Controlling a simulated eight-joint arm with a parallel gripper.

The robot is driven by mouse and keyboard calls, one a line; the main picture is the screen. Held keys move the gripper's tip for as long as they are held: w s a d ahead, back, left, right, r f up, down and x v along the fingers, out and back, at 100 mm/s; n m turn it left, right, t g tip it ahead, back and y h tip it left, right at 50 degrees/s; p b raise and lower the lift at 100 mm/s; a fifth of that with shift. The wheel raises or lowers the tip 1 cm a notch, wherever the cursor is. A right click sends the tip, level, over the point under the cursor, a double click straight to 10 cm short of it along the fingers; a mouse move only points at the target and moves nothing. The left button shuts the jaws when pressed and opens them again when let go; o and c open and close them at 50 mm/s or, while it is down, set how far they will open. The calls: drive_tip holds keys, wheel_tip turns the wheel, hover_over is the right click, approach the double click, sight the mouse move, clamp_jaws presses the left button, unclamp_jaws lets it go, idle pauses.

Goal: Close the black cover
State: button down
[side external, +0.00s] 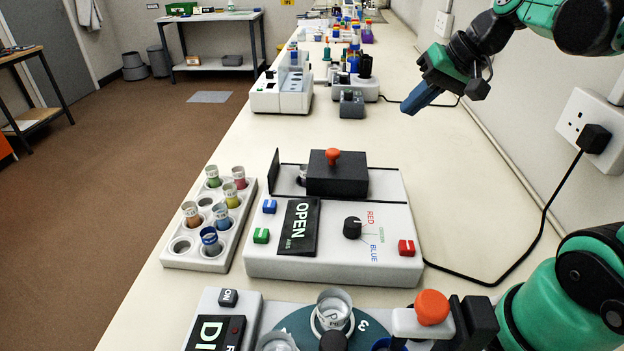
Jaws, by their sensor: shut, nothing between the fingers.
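The black cover (350,182) is a box-shaped piece with an orange knob (333,156) on top. It sits at the back of a white device (330,262). To its left is an uncovered part of the device, where a small grey piece shows beside the cover, partly hidden. A thin black upright plate (275,165) stands at the left end of that part. The device's display (299,225) reads OPEN. My gripper (415,100), with blue fingers, is shut and empty. It is in the air above the bench, behind and to the right of the cover, and apart from it.
A white rack (213,255) of coloured vials stands left of the device. Another machine with an orange knob (432,307) is in front. A black cable (500,278) runs along the right to a wall socket. Several instruments stand farther back. Bench behind the device is clear.

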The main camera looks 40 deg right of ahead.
sight(312, 163)
drive_tip(key=x, duration=0.9)
drive_tip(key=shift+w+f, duration=0.1)
drive_tip(key=shift+f, duration=0.15)
drive_tip(key=shift+w+a+f, duration=0.15)
drive_tip(key=shift+w+a, duration=0.2)
drive_tip(key=shift+a, duration=0.2)
drive_tip(key=shift+w+a+f, duration=0.15)
drive_tip(key=shift+w+a, duration=0.2)
drive_tip(key=shift+a, duration=0.2)
drive_tip(key=shift+w+a+f, duration=0.1)
drive_tip(key=shift+w+a, duration=0.3)
drive_tip(key=shift+a, duration=0.15)
drive_tip(key=w+a, duration=0.5)
drive_tip(key=shift+d, duration=0.1)
